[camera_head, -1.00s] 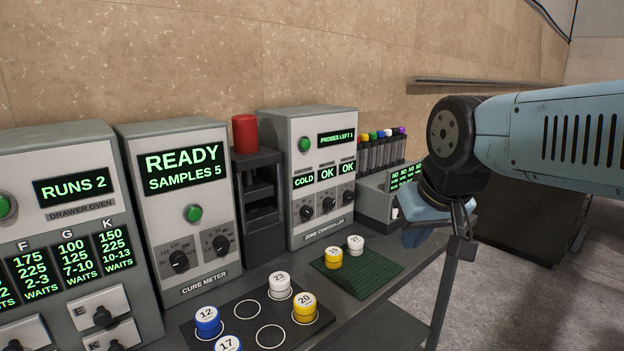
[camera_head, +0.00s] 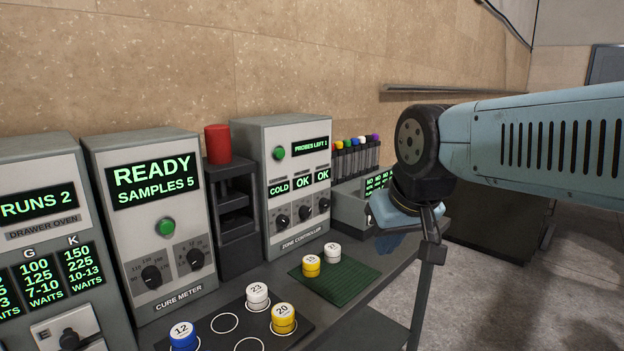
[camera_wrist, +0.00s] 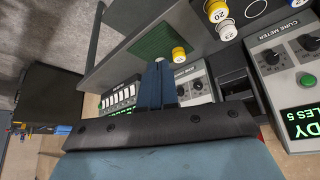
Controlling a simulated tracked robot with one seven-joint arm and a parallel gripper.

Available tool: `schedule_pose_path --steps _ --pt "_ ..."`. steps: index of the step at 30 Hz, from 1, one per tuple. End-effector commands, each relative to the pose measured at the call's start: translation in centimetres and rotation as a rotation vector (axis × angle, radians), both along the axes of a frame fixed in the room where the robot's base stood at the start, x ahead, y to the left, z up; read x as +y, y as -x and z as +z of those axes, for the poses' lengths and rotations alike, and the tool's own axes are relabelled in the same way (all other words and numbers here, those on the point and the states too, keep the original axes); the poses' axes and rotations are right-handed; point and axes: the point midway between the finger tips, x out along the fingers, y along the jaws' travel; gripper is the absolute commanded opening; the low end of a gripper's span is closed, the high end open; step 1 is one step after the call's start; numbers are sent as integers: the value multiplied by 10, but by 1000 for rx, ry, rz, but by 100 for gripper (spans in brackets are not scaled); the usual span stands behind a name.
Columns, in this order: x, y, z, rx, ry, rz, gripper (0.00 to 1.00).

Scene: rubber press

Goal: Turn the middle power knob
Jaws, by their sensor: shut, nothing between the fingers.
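The zone controller (camera_head: 257,165) is a grey box on the bench with a "COLD, OK, OK" display and three black knobs along its front. The middle knob (camera_head: 304,213) sits below the first "OK". My gripper (camera_head: 393,243) is to the right of the controller, apart from it, with its dark blue fingers pointing down. In the wrist view the fingers (camera_wrist: 160,66) are together with nothing between them. The controller (camera_wrist: 199,74) shows upside down beside them there, partly hidden by the fingers and the dark crossbar.
A green mat (camera_head: 351,275) with two sample pots lies in front of the controller. The cure meter (camera_head: 150,215), a dark press with a red top (camera_head: 217,144), and a rack of coloured tubes (camera_head: 355,156) stand along the bench. Open floor lies at right.

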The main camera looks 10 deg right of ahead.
Motion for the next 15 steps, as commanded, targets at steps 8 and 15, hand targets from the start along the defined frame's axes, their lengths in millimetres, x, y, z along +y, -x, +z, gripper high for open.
schedule_pose_path --steps 8,15 --pt "0 0 0 0 0 0 0" --pt "0 0 0 1 -1 0 6"
